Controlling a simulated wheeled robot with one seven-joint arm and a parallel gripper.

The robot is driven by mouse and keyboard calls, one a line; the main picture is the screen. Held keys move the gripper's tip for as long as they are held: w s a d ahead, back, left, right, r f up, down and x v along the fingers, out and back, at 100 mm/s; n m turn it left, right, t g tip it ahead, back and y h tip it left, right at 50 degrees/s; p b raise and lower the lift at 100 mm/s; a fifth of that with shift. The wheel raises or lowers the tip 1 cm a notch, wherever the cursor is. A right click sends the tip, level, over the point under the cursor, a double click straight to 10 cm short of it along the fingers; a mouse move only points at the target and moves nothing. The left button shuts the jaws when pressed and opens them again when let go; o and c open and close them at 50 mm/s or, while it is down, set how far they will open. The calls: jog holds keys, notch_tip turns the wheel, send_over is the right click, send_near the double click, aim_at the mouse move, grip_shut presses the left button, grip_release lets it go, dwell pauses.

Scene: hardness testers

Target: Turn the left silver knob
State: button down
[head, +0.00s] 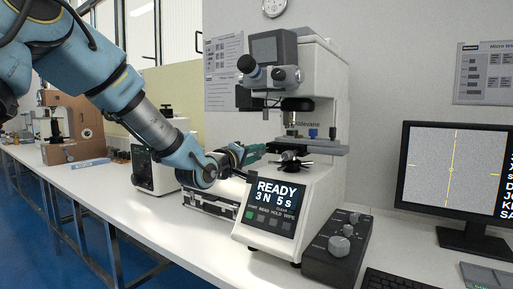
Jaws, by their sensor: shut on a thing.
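A white hardness tester (325,85) stands on the bench in the head view, with its screen reading READY, 3 N, 5 s. Its grey stage (318,149) sits below the objective. My gripper (262,153) reaches in from the left and is shut at the left side of this stage, where the left silver knob is. The knob is mostly hidden by my gripper, so its turn angle cannot be seen. A dark star-shaped handwheel (290,163) is just below the stage.
A dark control box (330,262) with several grey knobs stands right of the tester. A monitor (455,180) and keyboard (395,281) are further right. A silver case (212,203) lies below my gripper, and another white instrument (150,172) stands behind my arm.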

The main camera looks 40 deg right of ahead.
jog(key=n+p, duration=0.2)
jog(key=n, duration=0.1)
jog(key=shift+r+n, duration=0.1)
jog(key=shift+n, duration=0.3)
jog(key=n+p, duration=0.3)
jog(key=n, duration=1)
jog(key=shift+f+n, duration=0.2)
jog(key=shift+n, duration=0.2)
jog(key=n+b, duration=0.1)
jog(key=n, duration=0.2)
jog(key=n+b, duration=0.1)
jog(key=n, duration=0.3)
jog(key=shift+n+b, duration=0.3)
jog(key=shift+b, duration=0.05)
jog(key=shift+n+b, duration=0.35)
jog(key=shift+n, duration=0.75)
